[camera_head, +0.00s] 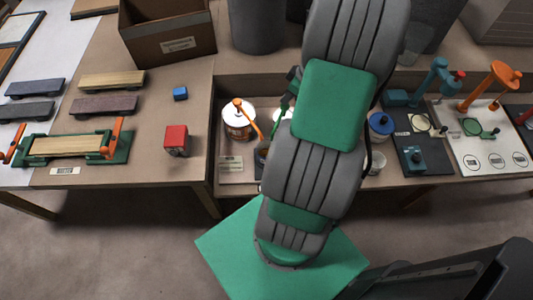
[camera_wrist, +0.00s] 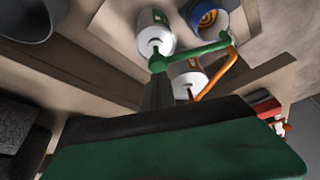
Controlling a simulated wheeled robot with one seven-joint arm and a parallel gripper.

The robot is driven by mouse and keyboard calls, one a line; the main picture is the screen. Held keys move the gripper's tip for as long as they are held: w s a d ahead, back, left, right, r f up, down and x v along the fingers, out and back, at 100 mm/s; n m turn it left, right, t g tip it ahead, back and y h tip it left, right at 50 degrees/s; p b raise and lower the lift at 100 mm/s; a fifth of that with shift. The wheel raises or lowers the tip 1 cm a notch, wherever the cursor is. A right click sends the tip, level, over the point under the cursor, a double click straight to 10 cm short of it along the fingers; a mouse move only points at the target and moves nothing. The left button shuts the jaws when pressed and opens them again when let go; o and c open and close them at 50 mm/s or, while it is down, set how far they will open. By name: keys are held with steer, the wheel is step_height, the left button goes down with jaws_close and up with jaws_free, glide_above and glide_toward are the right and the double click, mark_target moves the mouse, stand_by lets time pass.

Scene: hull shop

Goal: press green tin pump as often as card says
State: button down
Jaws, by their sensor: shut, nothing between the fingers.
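The green tin pump shows in the wrist view (camera_wrist: 195,52), its spout reaching right toward a cup, above a white tin (camera_wrist: 155,32). In the head view only part of the green pump (camera_head: 286,101) shows; my arm hides the rest. My gripper (camera_wrist: 158,84) is shut and empty, its dark tips at the left end of the green pump, close to its head. I cannot tell whether they touch. A small pale card (camera_head: 231,163) lies in front of the orange-pump tin, its writing too small to read.
A white tin with an orange pump (camera_head: 238,120) stands left of the green pump; the orange pump also shows in the wrist view (camera_wrist: 215,76). A blue-lidded tin (camera_head: 380,125) stands right of my arm. A red block (camera_head: 176,140) lies left.

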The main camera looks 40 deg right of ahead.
steer(key=shift+f+b, duration=1.1)
steer(key=shift+f, duration=0.25)
steer(key=shift+r, duration=0.1)
steer(key=shift+r+p, duration=0.9)
steer(key=shift+r, duration=0.4)
steer(key=shift+f, duration=0.15)
steer(key=shift+f+b, duration=1.1)
steer(key=shift+f, duration=0.05)
steer(key=shift+r+p, duration=0.9)
steer(key=shift+r, duration=0.4)
